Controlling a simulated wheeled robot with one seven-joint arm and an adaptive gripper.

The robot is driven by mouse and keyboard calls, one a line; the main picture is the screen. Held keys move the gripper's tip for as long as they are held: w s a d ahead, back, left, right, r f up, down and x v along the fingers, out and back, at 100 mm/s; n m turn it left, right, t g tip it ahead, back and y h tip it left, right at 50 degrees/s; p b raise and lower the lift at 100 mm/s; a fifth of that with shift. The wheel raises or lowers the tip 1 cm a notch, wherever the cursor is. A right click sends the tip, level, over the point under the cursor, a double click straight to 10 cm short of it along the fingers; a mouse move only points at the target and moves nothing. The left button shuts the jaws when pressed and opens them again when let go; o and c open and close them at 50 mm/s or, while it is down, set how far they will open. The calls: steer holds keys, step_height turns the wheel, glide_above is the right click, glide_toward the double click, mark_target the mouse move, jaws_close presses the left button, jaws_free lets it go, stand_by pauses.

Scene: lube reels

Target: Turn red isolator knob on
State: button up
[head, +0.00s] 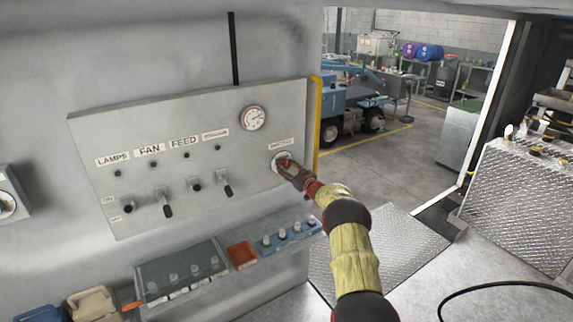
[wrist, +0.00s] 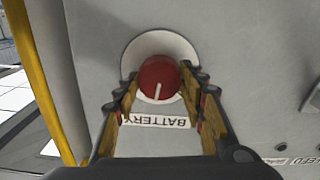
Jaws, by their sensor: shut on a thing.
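The red isolator knob (wrist: 160,76) sits on a pale round plate (wrist: 150,46) on the grey control panel (head: 85,160). A white line on its face points toward the BATTERY label (wrist: 155,121) in the wrist view, slightly tilted. My gripper (wrist: 160,80) is shut on the knob, with one finger on each side of it. In the head view my gripper (head: 287,167) reaches the panel's right side and hides most of the knob. The label above the knob (head: 281,144) is too small to read there.
Lever switches (head: 225,184) and labels line the panel to the left, with a gauge (head: 253,118) above the knob. A yellow edge strip (head: 316,120) stands just right of the panel. A shelf with bins and bottles (head: 180,275) juts out below.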

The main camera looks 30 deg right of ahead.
steer(key=m+p, duration=0.1)
steer(key=m, duration=0.3)
steer(key=shift+p, duration=0.4)
steer(key=shift+f+m+p, duration=0.1)
steer(key=shift+m+p, duration=0.4)
steer(key=shift+m, duration=1.2)
steer(key=o, duration=1.2)
steer(key=shift+d, duration=0.1)
steer(key=shift+c, duration=0.2)
steer(key=shift+s, duration=0.1)
steer(key=s, duration=1.1)
steer(key=shift+s, duration=0.4)
